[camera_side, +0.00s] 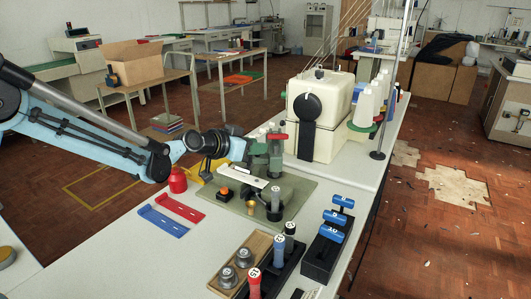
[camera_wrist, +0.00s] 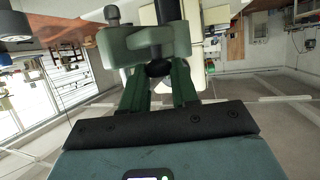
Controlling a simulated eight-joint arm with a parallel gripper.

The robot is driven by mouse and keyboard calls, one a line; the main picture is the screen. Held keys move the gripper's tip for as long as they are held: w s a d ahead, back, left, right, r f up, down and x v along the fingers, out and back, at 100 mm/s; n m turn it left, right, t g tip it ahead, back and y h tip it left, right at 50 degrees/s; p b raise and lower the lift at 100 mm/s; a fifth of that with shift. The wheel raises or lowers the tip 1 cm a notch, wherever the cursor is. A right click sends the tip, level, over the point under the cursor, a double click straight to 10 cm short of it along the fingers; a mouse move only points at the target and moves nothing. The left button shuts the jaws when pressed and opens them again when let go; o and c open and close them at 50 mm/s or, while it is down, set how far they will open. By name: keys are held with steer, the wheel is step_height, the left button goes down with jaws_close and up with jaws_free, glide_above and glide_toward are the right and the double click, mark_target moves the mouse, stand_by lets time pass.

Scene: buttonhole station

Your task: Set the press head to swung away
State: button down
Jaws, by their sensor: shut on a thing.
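The press head (camera_side: 262,148) is a green block on a post at the back of the green base plate (camera_side: 300,189), with a red-topped part (camera_side: 277,137) at its right. My gripper (camera_side: 248,151) reaches it from the left. In the wrist view, my gripper's two green fingers (camera_wrist: 158,84) are closed on a dark knob (camera_wrist: 158,69) below the green press head (camera_wrist: 145,45). My gripper hides part of the head in the side view.
An orange button (camera_side: 225,192) sits on the plate. A red pot (camera_side: 178,180), a red tray (camera_side: 179,208) and a blue tray (camera_side: 162,221) lie left. The cream machine (camera_side: 320,112) stands close behind. Racks of blue handles (camera_side: 331,234) and numbered pegs (camera_side: 254,279) stand in front.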

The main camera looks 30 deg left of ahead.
steer(key=shift+d, duration=0.1)
steer(key=c, duration=1.2)
jaws_free()
steer(key=v, duration=1.2)
